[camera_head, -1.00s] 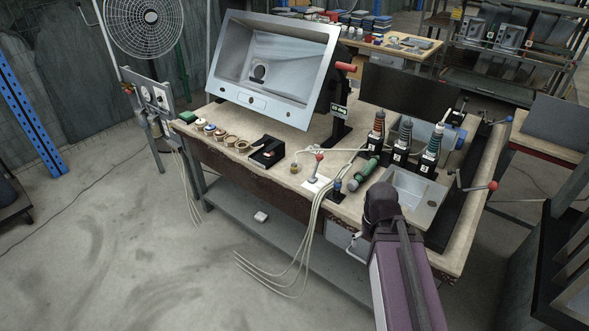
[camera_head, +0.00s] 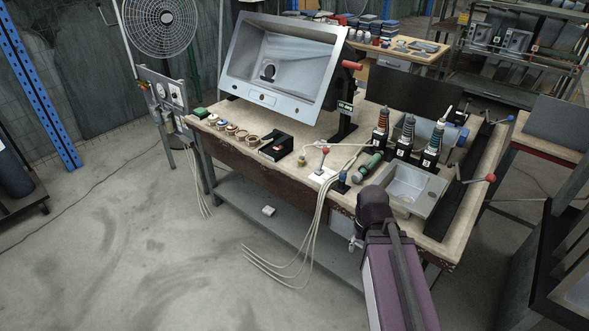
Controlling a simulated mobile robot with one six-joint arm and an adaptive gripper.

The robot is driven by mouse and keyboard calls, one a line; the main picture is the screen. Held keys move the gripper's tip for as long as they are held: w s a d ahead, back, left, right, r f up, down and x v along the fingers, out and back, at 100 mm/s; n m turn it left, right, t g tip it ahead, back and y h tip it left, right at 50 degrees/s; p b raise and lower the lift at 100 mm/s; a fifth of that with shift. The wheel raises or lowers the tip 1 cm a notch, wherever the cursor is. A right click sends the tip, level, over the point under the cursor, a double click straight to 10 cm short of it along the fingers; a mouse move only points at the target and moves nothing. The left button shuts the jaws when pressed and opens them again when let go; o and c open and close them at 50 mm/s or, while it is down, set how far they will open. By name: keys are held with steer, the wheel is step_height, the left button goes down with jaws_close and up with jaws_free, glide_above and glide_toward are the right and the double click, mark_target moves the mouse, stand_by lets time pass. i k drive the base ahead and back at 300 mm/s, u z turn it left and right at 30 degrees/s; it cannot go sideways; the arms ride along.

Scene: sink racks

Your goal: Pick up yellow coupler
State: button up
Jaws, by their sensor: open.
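A small yellowish, brass-coloured fitting (camera_head: 301,160), which looks like the yellow coupler, stands on the workbench top (camera_head: 400,222) near its front edge. It is between the black box and the red-topped lever. It is too small to make out in detail. My purple arm (camera_head: 395,285) rises from the bottom of the view, and its dark joint (camera_head: 373,205) is in front of the bench's right part. I cannot make out my gripper's fingers. The arm is well to the right of the fitting, and nothing touches the fitting.
A tilted steel sink (camera_head: 280,107) stands on the bench behind the fitting. Tape rolls (camera_head: 240,135) and a black box (camera_head: 276,147) are to its left. A red-topped lever (camera_head: 325,151), a green cylinder (camera_head: 371,163) and striped insulators (camera_head: 407,135) are to its right. Pale cables (camera_head: 305,235) hang off the front.

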mark_target(301, 160)
steer(key=u, duration=0.45)
steer(key=k, duration=1.15)
steer(key=u, duration=0.65)
steer(key=i, duration=1.2)
steer(key=z, duration=0.6)
steer(key=i, duration=1.05)
steer(key=z, duration=0.55)
